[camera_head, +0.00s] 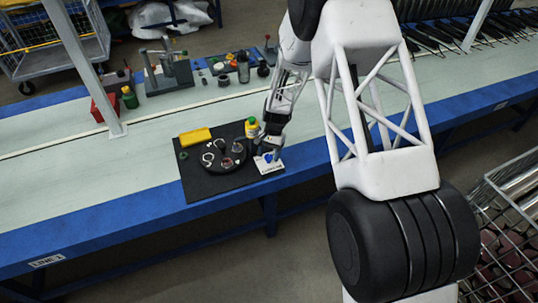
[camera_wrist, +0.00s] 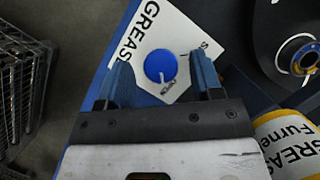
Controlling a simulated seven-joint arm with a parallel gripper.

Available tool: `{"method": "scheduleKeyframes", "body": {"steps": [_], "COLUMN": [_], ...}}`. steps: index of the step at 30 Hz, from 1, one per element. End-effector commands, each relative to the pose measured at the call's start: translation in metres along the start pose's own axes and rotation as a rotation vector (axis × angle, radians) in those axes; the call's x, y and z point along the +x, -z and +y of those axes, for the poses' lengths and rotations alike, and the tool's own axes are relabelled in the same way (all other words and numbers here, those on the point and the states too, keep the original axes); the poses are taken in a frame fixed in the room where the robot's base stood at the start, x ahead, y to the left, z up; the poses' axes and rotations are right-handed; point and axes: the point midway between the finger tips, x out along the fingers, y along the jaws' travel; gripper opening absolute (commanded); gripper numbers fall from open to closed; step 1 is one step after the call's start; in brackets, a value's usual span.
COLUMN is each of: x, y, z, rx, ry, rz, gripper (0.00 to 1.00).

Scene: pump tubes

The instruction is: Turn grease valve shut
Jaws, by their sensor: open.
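In the head view the plate (camera_head: 270,168) lies at the right end of the black mat. My gripper (camera_wrist: 160,66) is open, one blue finger on each side of the knob, with visible gaps. I cannot tell how far the knob is below the fingertips. In the head view my gripper (camera_head: 268,145) is above the plate.
A yellow-and-white grease can (camera_wrist: 290,140) is close at my gripper's right; it also shows in the head view (camera_head: 252,127). A round black plate (camera_head: 222,166) with rings and a yellow block (camera_head: 195,137) share the black mat (camera_head: 195,190).

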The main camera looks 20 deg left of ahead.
Motion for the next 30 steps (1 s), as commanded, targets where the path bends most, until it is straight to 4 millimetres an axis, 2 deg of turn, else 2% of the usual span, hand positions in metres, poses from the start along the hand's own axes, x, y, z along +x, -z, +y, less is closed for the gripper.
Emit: {"method": "scheduleKeyframes", "body": {"steps": [11, 21, 30], "x": [0.0036, 0.0035, 0.0037], "y": [-0.0001, -0.0001, -0.0004], "z": [-0.0002, 0.0000, -0.0002], "rx": [0.000, 0.000, -0.025], "ry": [0.000, 0.000, -0.010], "rz": [0.001, 0.001, 0.000], "gripper": [0.60, 0.12, 0.12]}}
